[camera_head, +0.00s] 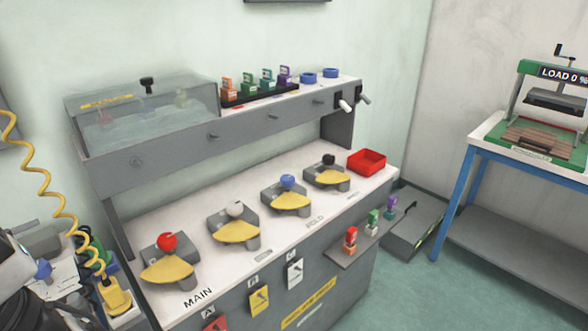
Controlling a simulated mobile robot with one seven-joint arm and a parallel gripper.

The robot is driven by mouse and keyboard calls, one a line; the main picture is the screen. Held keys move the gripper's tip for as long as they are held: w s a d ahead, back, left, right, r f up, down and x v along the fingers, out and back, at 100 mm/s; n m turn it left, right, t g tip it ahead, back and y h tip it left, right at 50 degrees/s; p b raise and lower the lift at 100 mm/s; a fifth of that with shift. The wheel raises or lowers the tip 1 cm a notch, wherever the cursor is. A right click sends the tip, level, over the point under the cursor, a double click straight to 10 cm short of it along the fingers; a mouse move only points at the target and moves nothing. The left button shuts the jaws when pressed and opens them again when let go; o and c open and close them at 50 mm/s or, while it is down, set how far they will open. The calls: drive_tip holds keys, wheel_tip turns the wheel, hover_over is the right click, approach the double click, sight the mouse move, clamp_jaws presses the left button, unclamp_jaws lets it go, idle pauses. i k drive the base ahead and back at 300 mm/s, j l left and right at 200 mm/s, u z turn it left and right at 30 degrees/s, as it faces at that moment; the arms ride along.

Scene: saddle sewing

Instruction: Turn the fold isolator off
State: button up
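The fold isolator (289,200) is a grey block on the bench top with a blue knob (287,181) and a yellow sector plate. The word FOLD lies printed on the bench in front of it. It is the third in a row, between a white-knobbed isolator (234,224) and a black-knobbed isolator (327,174). A red-knobbed isolator (167,259) by the word MAIN is nearest. I cannot tell the knob's exact setting. Nothing touches the fold isolator. My gripper's fingers are not in view; white and black parts at the lower left edge may be my arm.
A shelf (212,134) with a clear cover (140,108) and several coloured tagged pieces overhangs the bench back. A red tray (367,161) stands at the right end. A small side shelf (362,243) holds coloured pieces. A yellow coiled cord (42,175) hangs left.

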sight(288, 200)
drive_tip(key=i+l, duration=0.2)
drive_tip(key=l, duration=0.15)
drive_tip(key=i+l+u, duration=0.15)
drive_tip(key=l, duration=0.15)
drive_tip(key=i+l, duration=0.2)
drive_tip(key=l, duration=0.2)
drive_tip(key=i+l+u, duration=0.15)
drive_tip(key=l, duration=0.2)
drive_tip(key=i+l, duration=0.15)
drive_tip(key=l, duration=0.2)
drive_tip(key=u, duration=0.05)
